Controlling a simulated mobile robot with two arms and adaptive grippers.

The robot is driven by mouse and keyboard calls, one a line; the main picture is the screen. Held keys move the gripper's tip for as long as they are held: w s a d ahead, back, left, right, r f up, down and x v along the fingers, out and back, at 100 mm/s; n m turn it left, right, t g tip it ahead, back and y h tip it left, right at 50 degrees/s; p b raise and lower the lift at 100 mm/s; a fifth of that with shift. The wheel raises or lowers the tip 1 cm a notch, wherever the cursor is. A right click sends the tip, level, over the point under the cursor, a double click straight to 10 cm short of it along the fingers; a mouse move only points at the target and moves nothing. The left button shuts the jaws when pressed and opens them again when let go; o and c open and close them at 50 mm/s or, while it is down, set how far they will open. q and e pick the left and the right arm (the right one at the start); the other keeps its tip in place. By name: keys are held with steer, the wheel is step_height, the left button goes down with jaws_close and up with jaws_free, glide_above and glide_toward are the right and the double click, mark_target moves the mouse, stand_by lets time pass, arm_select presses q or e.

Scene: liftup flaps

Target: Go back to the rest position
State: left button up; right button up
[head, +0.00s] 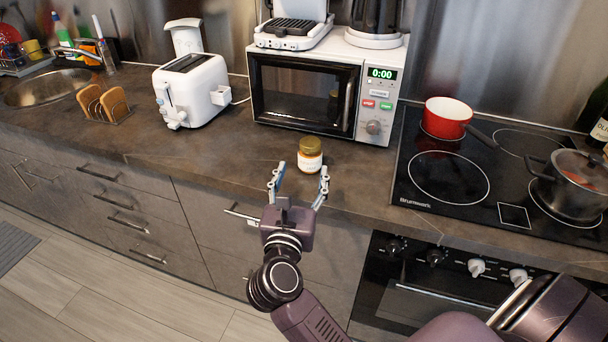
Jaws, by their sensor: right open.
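My right gripper (298,184) is open at the front edge of the counter (225,143). Its two fingers point toward a small glass jar (310,160) with a gold lid and a pale label. The jar stands upright on the counter, just beyond and between the fingertips; I cannot tell whether either finger touches it. My right arm comes in from the bottom right. My left gripper is not in the picture.
A microwave (305,92) with a waffle maker (292,27) on top stands behind the jar. A white toaster (191,90) is to the left. The cooktop (447,176) with a red saucepan (446,118) and a glass-lidded pot (577,184) is to the right. Drawer handles (240,213) protrude below the counter.

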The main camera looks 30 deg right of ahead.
steer(key=a+r+n+t+y, duration=0.9)
steer(key=a+r+n, duration=0.15)
steer(key=n, duration=0.65)
steer(key=s+a+f+n+g+y, duration=0.35)
steer(key=a+f+n+y, duration=0.3)
steer(key=n, duration=0.35)
steer(key=s+a+f+n+g+y, duration=0.2)
steer(key=a+f+n+g+y, duration=0.35)
steer(key=n, duration=0.45)
steer(key=s+d+f+n+g+h, duration=0.1)
steer(key=s+f+n+g+h, duration=0.2)
steer(key=f, duration=0.4)
steer(key=s+d+f+n+g, duration=0.1)
steer(key=s+f+n, duration=0.25)
steer(key=f, duration=0.25)
steer(key=s+d+f+n+g+h, duration=0.3)
steer(key=s+d+f+g+h, duration=0.3)
steer(key=s+d+f, duration=0.65)
step_height(320, 180, down, 22)
steer(key=s+g, duration=0.2)
steer(key=s, duration=0.1)
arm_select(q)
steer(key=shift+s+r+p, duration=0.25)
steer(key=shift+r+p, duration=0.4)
arm_select(e)
steer(key=s+d+f, duration=0.3)
steer(key=s+f, duration=1.3)
steer(key=s, duration=0.1)
steer(key=shift+f+g, duration=0.25)
steer(key=shift+g, duration=0.15)
